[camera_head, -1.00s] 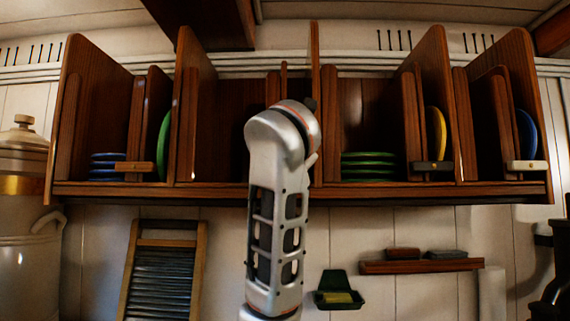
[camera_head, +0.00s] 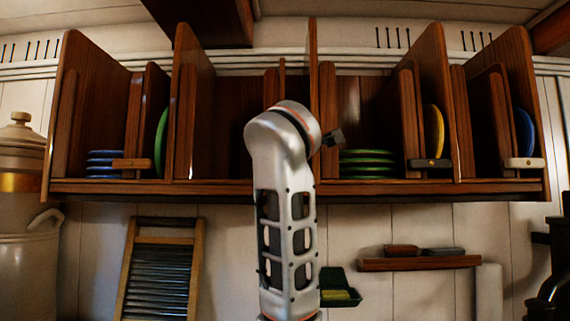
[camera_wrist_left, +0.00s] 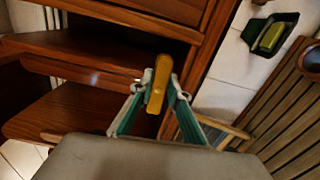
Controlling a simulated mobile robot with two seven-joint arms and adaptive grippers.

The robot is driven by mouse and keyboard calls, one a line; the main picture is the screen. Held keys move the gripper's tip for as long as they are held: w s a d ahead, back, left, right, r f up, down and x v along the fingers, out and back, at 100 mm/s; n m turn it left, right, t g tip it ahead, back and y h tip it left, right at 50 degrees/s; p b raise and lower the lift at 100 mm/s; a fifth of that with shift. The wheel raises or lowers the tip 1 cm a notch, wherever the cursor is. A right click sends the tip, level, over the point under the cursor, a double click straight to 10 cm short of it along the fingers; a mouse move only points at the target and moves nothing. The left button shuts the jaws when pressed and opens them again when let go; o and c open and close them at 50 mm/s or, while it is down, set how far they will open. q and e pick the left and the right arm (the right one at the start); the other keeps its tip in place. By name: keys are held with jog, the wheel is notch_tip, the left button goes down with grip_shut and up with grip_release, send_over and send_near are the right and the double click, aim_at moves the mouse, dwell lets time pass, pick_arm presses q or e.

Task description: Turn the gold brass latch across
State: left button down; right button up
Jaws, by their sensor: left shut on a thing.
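The gold brass latch (camera_wrist_left: 159,72) shows in the left wrist view as a short rounded yellow bar in front of the wooden rack. My left gripper (camera_wrist_left: 156,90) is shut on it, with one grey fingertip on each side. The bar stands nearly upright in that picture, leaning slightly. In the head view my own arm covers the middle of the rack, so the latch and the left gripper are hidden there. My right gripper is in neither view.
The wooden plate rack (camera_head: 110,186) has upright dividers and holds blue, green and yellow plates. Other latches are brown (camera_head: 132,164), dark (camera_head: 430,163) and white (camera_head: 526,163). Below hang a washboard (camera_head: 160,270), a green soap dish (camera_head: 340,288) and a small shelf (camera_head: 420,263).

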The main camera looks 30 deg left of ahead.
pick_arm(q)
jog(key=shift+d+f+m, duration=0.1)
jog(key=shift+m, duration=0.4)
jog(key=c, duration=1.9)
grip_release()
jog(key=shift+s, duration=0.1)
jog(key=v, duration=1.1)
jog(key=shift+s+d, duration=0.2)
jog(key=shift+s, duration=0.15)
